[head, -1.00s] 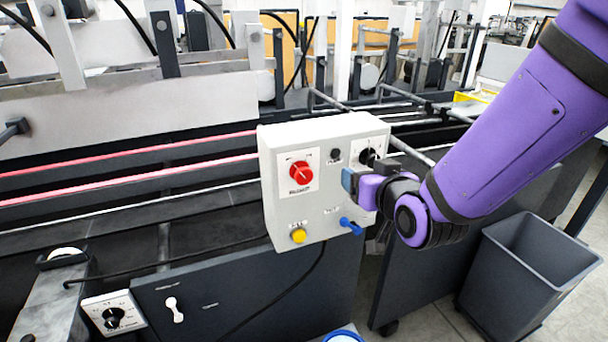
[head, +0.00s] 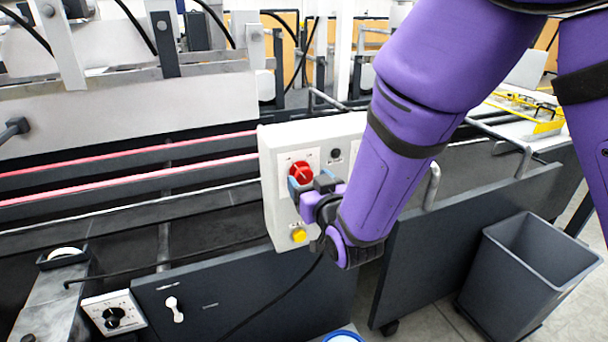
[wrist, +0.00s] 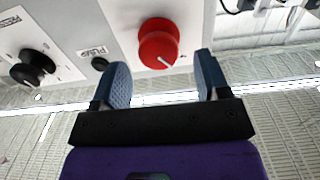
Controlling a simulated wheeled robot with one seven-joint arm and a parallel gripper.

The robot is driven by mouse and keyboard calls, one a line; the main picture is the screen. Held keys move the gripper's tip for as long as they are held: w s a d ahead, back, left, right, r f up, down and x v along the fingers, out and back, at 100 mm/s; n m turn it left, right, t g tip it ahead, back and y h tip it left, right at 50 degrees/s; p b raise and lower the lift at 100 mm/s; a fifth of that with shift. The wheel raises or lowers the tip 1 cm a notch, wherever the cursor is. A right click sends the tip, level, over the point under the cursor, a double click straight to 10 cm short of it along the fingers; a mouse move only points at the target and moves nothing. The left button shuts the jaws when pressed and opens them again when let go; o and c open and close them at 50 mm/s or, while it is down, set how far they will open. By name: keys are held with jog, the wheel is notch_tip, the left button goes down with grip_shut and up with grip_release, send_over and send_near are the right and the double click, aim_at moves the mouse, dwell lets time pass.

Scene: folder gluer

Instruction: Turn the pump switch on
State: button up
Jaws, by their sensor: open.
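A red rotary knob (head: 300,172) sits on the white control box (head: 285,225), and it also shows in the wrist view (wrist: 158,43) with a white pointer line. My gripper (head: 309,184) is open in front of the box, just below the knob. In the wrist view the blue fingers of my gripper (wrist: 162,82) stand either side of the knob, apart from it. A small black round part (head: 336,155) is beside the knob; a label near it in the wrist view seems to read PUMP. The blue toggle is hidden behind my arm.
A yellow button (head: 298,236) is low on the box. A black knob (wrist: 28,70) shows in the wrist view. A lower panel has another black dial (head: 113,317) and a white lever (head: 174,310). A grey bin (head: 530,265) stands on the floor at right.

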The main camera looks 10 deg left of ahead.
aim_at(307, 177)
jog(key=shift+x, duration=1.75)
jog(key=c, duration=0.9)
jog(key=m, duration=0.3)
jog(key=shift+w+d+m, duration=0.1)
jog(key=shift+d+m, duration=0.05)
jog(key=shift+m, duration=0.15)
jog(key=m, duration=0.3)
jog(key=shift+m, duration=0.3)
jog(key=m, duration=0.6)
jog(key=shift+f+m, duration=0.2)
jog(key=shift+m, duration=0.1)
